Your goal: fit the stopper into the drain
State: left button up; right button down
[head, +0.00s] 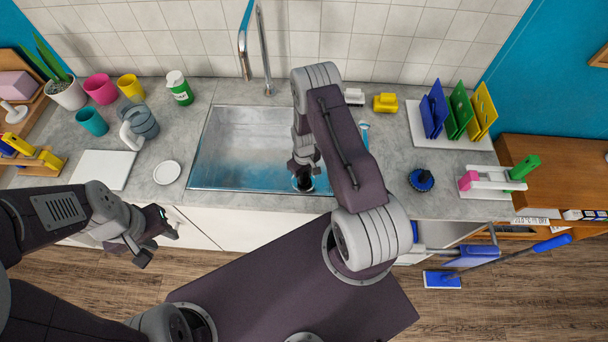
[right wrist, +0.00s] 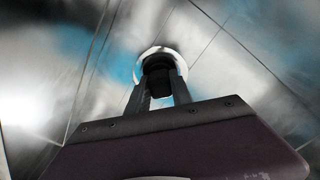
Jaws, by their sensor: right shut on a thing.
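My right gripper (head: 303,180) reaches down into the steel sink (head: 222,150), near its front edge. In the right wrist view the right gripper (right wrist: 160,92) is shut on the dark stopper (right wrist: 158,80). A pale ring (right wrist: 180,62), which looks like the drain's rim, shows around and behind the stopper. The stopper lines up roughly with the ring in that view, but I cannot tell whether it touches or sits inside it. In the head view my arm and gripper hide most of this spot. My left gripper (head: 158,238) is open and empty in front of the counter.
A faucet (head: 262,60) stands behind the sink. A white saucer (head: 167,172), a grey pitcher (head: 143,122) and a green-labelled bottle (head: 180,90) are to the left. A blue-and-black round brush (head: 421,180) and a rack of coloured boards (head: 455,138) are to the right.

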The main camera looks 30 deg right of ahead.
jog(key=shift+f+b, duration=0.65)
jog(key=shift+b, duration=0.25)
dwell(1.5)
dwell(0.4)
jog(key=c, duration=0.6)
grip_release()
jog(key=shift+r+p, duration=2.75)
jog(key=shift+r, duration=0.8)
